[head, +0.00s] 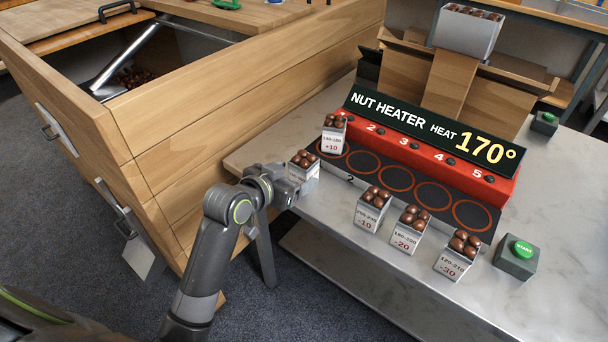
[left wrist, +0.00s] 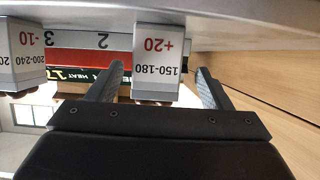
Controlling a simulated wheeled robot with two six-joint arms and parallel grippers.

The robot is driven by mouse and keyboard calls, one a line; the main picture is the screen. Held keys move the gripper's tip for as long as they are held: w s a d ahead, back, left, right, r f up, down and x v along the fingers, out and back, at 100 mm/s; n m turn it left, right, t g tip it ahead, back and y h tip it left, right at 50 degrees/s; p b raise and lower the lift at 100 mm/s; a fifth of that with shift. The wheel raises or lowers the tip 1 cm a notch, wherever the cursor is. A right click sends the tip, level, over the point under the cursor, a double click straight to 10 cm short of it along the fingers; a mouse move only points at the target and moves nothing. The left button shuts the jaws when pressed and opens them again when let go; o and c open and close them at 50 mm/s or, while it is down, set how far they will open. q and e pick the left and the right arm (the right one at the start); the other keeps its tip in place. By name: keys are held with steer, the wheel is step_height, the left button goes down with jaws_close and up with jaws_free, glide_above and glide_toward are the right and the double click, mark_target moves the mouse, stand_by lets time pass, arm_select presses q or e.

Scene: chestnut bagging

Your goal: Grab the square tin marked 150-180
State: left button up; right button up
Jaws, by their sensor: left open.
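The square tin marked 150-180 and +20 (left wrist: 160,58) appears upside down in the left wrist view, between the two fingers of my left gripper (left wrist: 158,88). The fingers are apart, with a visible gap on each side of the tin. In the head view the same tin (head: 311,172), filled with chestnuts, stands at the table's front left edge. My left gripper (head: 297,188) is right at it and covers much of its front. My right gripper is not in view.
Tins marked -10 (head: 367,218), -20 (head: 405,238) and -30 (head: 451,265) stand along the front. A +10 tin (head: 332,142) stands at the nut heater (head: 430,140), behind the target tin. A green start button (head: 523,249) is at right. A wooden cabinet (head: 220,120) is at left.

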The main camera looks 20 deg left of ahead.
arm_select(q)
steer(key=shift+d+b+x, duration=0.2)
steer(key=shift+b+x, duration=0.1)
steer(key=shift+x, duration=2.65)
steer(key=shift+r, duration=0.2)
steer(key=c, duration=1.1)
